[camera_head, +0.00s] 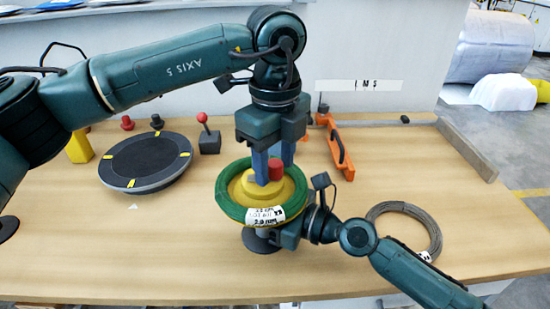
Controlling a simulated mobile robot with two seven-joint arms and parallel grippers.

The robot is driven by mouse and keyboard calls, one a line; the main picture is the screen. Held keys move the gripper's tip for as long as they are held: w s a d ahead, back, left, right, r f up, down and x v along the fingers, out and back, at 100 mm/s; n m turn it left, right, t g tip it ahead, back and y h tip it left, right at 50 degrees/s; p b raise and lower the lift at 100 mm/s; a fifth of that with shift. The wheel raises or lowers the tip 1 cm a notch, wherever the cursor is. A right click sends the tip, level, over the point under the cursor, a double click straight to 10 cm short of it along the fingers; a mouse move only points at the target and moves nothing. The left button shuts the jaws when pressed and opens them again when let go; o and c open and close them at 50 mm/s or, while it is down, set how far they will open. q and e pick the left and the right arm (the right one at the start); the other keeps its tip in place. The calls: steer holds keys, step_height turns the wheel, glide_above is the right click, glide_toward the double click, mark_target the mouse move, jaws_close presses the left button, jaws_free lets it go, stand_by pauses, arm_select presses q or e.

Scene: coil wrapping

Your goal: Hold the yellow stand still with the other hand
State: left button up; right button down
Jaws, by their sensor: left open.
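The yellow stand (240,190) stands near the middle of the table with a red knob (275,169) on top. A green coil (225,186) with a white printed label (265,216) lies around the stand. My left gripper (272,170) points down from above, its blue fingers open at the knob; I cannot tell whether they touch it. My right gripper (278,234) comes from the lower right and is at the front underside of the coil, beside a grey round base (262,243). Its fingertips are hidden by the coil and its own body.
A black turntable (147,157) with yellow marks and a red-knobbed lever (208,140) stand to the left. An orange tool (340,150) lies at the back right. A grey wire coil (428,217) lies to the right, near my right arm. The front left of the table is clear.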

arm_select(q)
steer(key=c, duration=1)
